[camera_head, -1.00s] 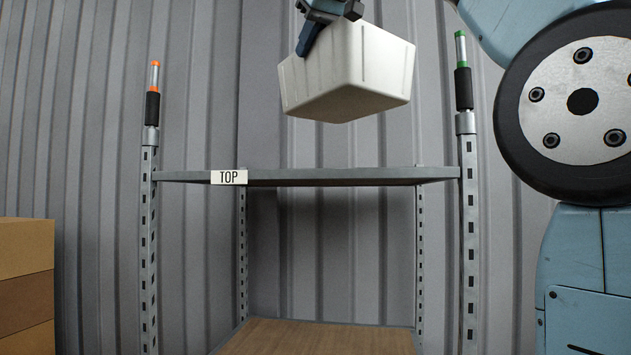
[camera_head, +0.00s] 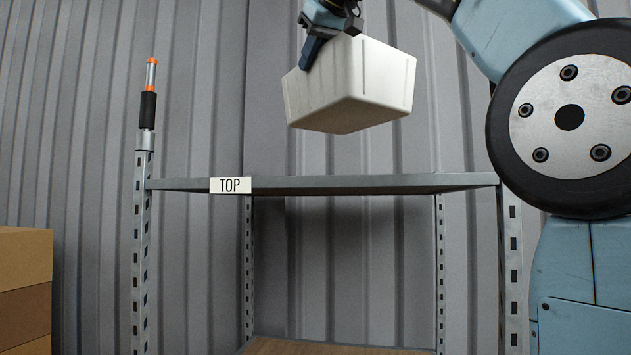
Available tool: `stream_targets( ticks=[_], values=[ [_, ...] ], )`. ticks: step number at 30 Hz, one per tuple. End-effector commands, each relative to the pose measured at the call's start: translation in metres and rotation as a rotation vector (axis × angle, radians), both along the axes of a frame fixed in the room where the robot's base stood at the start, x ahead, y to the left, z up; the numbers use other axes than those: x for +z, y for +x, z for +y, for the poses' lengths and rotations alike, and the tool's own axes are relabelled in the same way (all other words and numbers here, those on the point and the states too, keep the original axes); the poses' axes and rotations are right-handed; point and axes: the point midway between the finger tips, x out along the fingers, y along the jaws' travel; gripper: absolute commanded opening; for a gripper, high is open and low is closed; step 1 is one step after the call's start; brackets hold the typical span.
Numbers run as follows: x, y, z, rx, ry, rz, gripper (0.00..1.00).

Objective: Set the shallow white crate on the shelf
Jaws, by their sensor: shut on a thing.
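The white crate (camera_head: 362,85) hangs in the air above the shelf's top board, tilted, with its underside facing me. A gap shows between it and the board. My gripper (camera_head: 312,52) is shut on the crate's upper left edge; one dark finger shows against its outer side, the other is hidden. The grey metal shelf (camera_head: 370,184) has a top board with a "TOP" label (camera_head: 230,186) on its front edge. The top surface of this board cannot be seen from this low view.
A lower wooden board (camera_head: 320,347) shows below, with open space above it. An orange-tipped post (camera_head: 149,95) rises at the shelf's front left corner. Cardboard boxes (camera_head: 24,290) stand at the left. My arm covers the right post's top. A corrugated wall (camera_head: 90,120) stands behind.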

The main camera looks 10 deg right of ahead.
Motion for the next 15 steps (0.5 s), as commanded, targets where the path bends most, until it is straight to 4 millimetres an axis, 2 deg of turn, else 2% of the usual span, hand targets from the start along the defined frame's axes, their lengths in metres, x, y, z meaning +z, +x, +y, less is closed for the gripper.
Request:
stream_targets(
  ticks=[5, 15],
  values=[
    [-0.01, 0.02, 0.008, 0.0, -0.001, 0.002, 0.0],
    [-0.037, 0.076, 0.034, -0.002, -0.001, 0.0, 0.0]
  ],
)
